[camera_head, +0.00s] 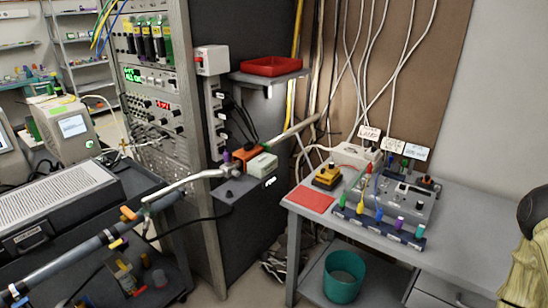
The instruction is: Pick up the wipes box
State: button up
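No box has a label I can read as wipes. A small pale box with a greenish side (262,165) sits on a grey ledge on the rack's side, beside an orange item. A white box with a red mark (212,60) stands higher, against the upper part of the rack. I cannot tell which of them is the wipes box. My gripper is not in view.
A red tray (271,66) rests on a wall shelf. A grey table (464,228) on the right bears a device, a red pad (311,199) and colored handles. A teal bin (344,276) stands below. A black cart with equipment (62,213) fills the left.

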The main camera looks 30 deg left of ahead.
aim_at(261, 166)
jog(key=i, duration=0.3)
jog(key=u, duration=0.7)
